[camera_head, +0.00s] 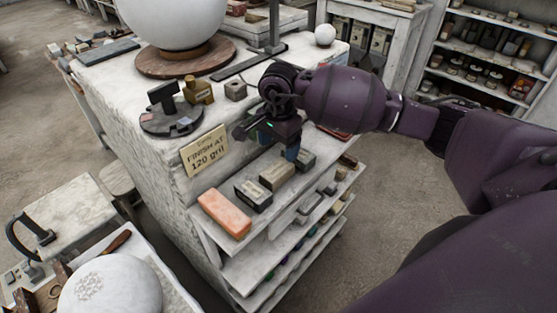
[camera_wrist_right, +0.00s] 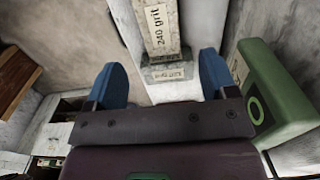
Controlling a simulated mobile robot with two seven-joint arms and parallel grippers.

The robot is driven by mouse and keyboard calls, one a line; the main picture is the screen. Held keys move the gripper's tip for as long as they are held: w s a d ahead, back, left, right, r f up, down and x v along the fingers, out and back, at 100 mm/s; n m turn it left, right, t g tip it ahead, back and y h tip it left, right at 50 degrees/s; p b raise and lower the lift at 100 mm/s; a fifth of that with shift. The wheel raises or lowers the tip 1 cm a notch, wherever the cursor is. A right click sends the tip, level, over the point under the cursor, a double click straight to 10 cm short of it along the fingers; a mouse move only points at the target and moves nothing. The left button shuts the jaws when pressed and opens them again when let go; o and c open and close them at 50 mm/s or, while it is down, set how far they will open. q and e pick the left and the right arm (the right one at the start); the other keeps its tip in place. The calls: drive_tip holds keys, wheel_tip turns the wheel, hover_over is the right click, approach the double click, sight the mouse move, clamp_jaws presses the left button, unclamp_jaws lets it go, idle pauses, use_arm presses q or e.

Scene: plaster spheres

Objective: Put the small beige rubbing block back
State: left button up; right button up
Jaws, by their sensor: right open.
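A small beige block (camera_head: 276,175) lies on the top shelf of the rack on the near side of the plaster-covered bench, in a row with other blocks. My right gripper (camera_head: 291,152) is above the far part of this row, its blue fingers pointing down. In the right wrist view the gripper (camera_wrist_right: 162,85) is open, and a greyish-beige block labelled "240 grit" (camera_wrist_right: 160,28) shows ahead between its fingertips. I cannot tell if the fingers touch it, or which block of the head view it is. My left gripper is not in view.
The row also has an orange block (camera_head: 224,212), a dark labelled block (camera_head: 253,194) and a dark block (camera_head: 301,159). A green block (camera_wrist_right: 272,92) is close beside the right finger. A sign (camera_head: 204,150) stands at the bench edge. Lower shelves hold small items.

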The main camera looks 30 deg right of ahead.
drive_tip(key=shift+r, duration=1.85)
drive_tip(key=shift+a+f, duration=0.1)
